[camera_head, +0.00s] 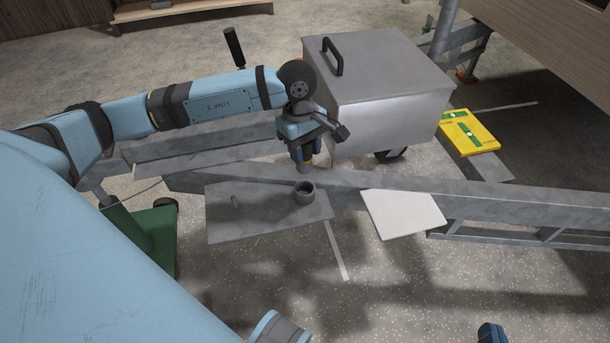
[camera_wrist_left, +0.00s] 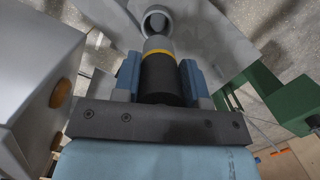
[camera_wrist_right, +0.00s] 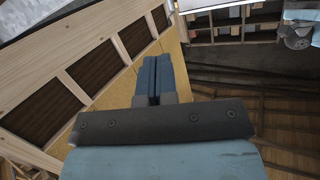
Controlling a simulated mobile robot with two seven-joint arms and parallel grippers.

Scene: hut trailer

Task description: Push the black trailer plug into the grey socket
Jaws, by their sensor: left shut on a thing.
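The black trailer plug (camera_wrist_left: 161,76) has a yellow ring and a grey front end. My left gripper (camera_wrist_left: 160,82) is shut on it, one blue finger on each side. In the head view this gripper (camera_head: 306,152) points down over the trailer frame, and the plug's grey end (camera_head: 304,168) shows below its fingers. The grey socket (camera_head: 304,197), a short open cup, stands on a flat grey plate. In the left wrist view the socket (camera_wrist_left: 157,18) lies just beyond the plug's end; contact is unclear. My right gripper (camera_wrist_right: 153,80) is shut and empty, away from both.
A metal box (camera_head: 380,85) with a black handle stands behind the frame beam (camera_head: 480,205). A white sheet (camera_head: 403,213) lies right of the socket. A yellow case (camera_head: 470,132) is further right, a green stand (camera_head: 155,240) left.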

